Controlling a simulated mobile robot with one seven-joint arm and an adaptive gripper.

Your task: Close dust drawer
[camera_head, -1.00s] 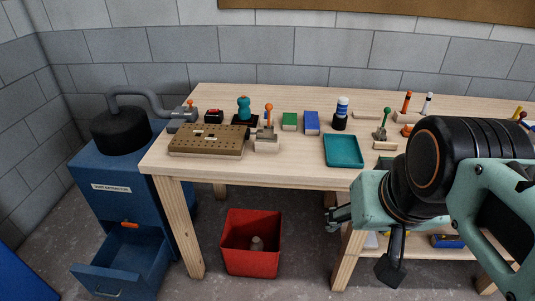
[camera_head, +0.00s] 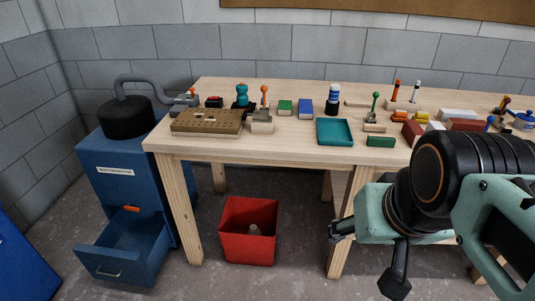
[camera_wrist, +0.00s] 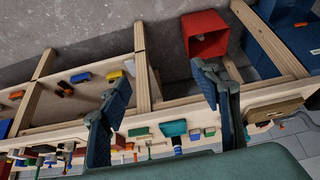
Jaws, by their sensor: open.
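The dust drawer (camera_head: 125,251) is a blue open-topped box with a metal handle on its front. It is pulled out from the lower part of the blue dust extractor (camera_head: 112,180) at the left. An orange latch (camera_head: 131,209) sits on the cabinet just above the drawer opening. My gripper (camera_head: 340,230) is in front of the bench, far to the right of the drawer, and touches nothing. In the wrist view my gripper (camera_wrist: 165,112) has its two fingers wide apart with nothing held between them. Part of the extractor shows there at the top right (camera_wrist: 285,20).
Bare floor lies in front. A blue object (camera_head: 25,265) stands at the lower left.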

